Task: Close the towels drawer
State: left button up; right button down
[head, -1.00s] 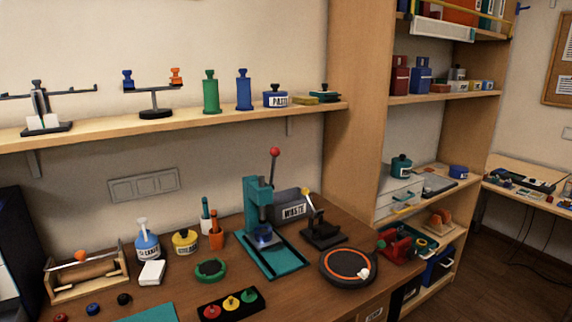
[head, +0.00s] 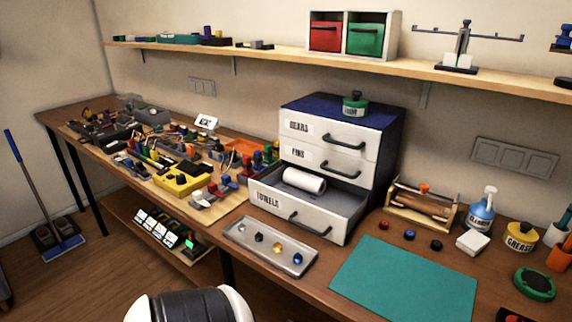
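The towels drawer (head: 272,207) is the lowest of three in a white-fronted drawer unit with a dark blue top (head: 343,112). It is pulled out toward the front, and a white paper roll (head: 304,181) lies inside it. Its front carries a TOWELS label and a dark bar handle (head: 308,223). The GEARS drawer (head: 330,138) and the PINS drawer (head: 325,161) above it are shut. Neither of my grippers shows in the head view.
A grey tray (head: 270,247) with small coloured parts lies just in front of the open drawer. A teal mat (head: 405,283) lies to its right. Crowded electronics (head: 180,165) fill the bench on the left. A dark rounded object with white sides (head: 190,305) shows at the bottom edge.

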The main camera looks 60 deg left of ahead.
aim_at(331, 216)
jog(key=u, duration=1.9)
